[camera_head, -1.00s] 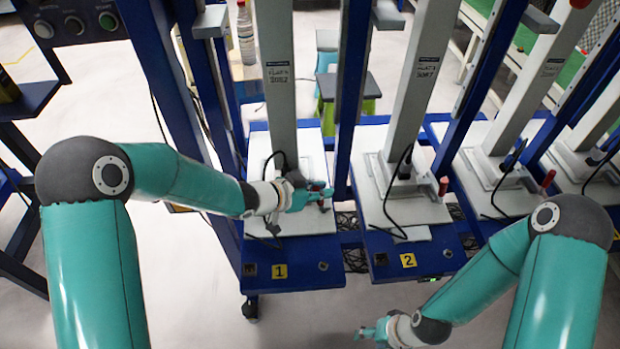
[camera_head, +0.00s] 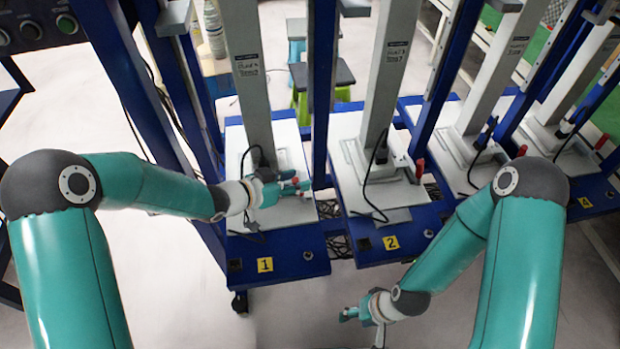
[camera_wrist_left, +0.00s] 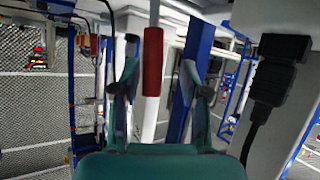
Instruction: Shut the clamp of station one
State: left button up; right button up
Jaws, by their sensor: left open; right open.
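Station one, with the yellow 1 label (camera_head: 265,264), has a white plate and a grey column (camera_head: 246,80) on a blue frame. My left gripper (camera_head: 297,186) is over the right part of its plate. In the left wrist view, the clamp's red handle (camera_wrist_left: 153,62) stands upright between the two spread fingers of my left gripper (camera_wrist_left: 163,90). The fingers show gaps on both sides of the handle. In the head view the gripper mostly hides the handle and clamp. My right gripper (camera_head: 352,313) is low over the floor in front of station two, open and empty.
Station two (camera_head: 391,242) stands just right, with its own red clamp handle (camera_head: 420,168). More stations continue right. Blue posts (camera_head: 322,90) rise between stations. Black cables lie on the plates. A button panel (camera_head: 40,25) is at upper left. The floor in front is clear.

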pick_arm(q)
notch_tip(320, 180, up, 10)
pick_arm(e)
jog(key=shift+s, duration=0.25)
dwell(0.4)
pick_arm(q)
jog(key=shift+s+f, duration=0.1)
pick_arm(e)
jog(key=shift+s, duration=0.1)
